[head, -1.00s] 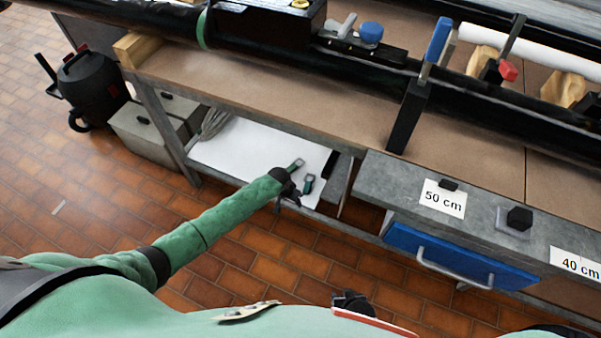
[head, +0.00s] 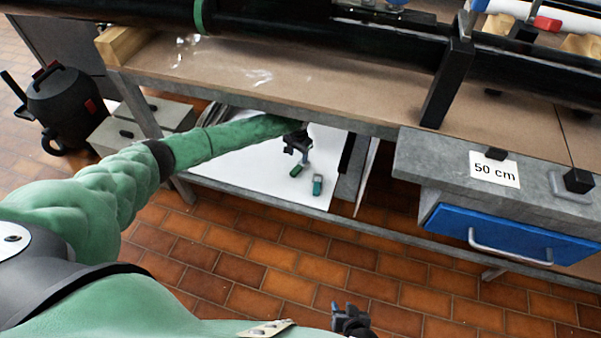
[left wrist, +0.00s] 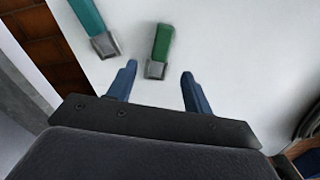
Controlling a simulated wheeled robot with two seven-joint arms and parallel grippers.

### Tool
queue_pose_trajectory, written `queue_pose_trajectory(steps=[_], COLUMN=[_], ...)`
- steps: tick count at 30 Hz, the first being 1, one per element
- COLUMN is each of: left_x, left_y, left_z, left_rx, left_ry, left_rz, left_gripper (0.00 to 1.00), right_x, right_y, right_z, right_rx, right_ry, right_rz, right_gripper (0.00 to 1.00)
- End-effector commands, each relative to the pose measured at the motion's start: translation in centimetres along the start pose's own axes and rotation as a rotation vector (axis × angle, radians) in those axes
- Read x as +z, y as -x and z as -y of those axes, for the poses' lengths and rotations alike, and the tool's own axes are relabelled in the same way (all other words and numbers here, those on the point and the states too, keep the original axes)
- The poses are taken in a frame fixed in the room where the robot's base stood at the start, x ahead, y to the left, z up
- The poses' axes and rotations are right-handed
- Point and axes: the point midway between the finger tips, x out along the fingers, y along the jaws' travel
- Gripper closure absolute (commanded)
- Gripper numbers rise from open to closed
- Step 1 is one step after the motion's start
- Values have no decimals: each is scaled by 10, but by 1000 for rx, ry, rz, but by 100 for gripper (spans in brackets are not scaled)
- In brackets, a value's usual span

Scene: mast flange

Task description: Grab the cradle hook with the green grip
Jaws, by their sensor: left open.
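Two short tools with grey metal ends lie on the white lower shelf (head: 235,172). One has a green grip (head: 296,170); the other has a teal grip (head: 317,184) and lies closer to the shelf's front edge. In the left wrist view the green-gripped hook (left wrist: 161,42) has its grey end toward my open left gripper (left wrist: 158,72), roughly centred between the blue fingertips and just beyond them. The teal-gripped tool (left wrist: 86,14) lies left of the fingers. In the head view my left gripper (head: 299,150) is above and just behind the tools. My right gripper (head: 350,318) is at the bottom, its jaws unclear.
The workbench top (head: 270,85) overhangs the shelf, with a long black tube (head: 280,32) above. A dark upright panel (head: 352,165) bounds the shelf on the right. A blue drawer (head: 500,235) is further right. Grey boxes (head: 135,125) and a black vacuum (head: 65,100) stand left.

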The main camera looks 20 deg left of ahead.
Motion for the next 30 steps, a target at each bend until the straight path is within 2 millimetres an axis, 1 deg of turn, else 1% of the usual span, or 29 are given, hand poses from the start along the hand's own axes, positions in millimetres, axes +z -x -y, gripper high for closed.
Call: queue_pose_trajectory(steps=[10,18,22,29,30], left_x=[2,4,4,4,4], left_y=[-32,-67,-74,-74,-74], left_z=[0,0,1,1,1], left_rx=[-1,-1,-1,-1,-1], left_ry=[0,0,1,0,0], left_rz=[1,0,-1,-1,-1], left_gripper=[49,49,49,49,57], right_x=[3,6,7,7,7], right_y=[-3,-7,-8,-8,-8], right_z=[-1,-2,-2,-1,-1], right_rx=[1,1,1,0,0], right_ry=[0,-1,-1,-2,-1], right_rz=[0,-1,-1,-1,-1], right_gripper=[64,64,64,64,64])
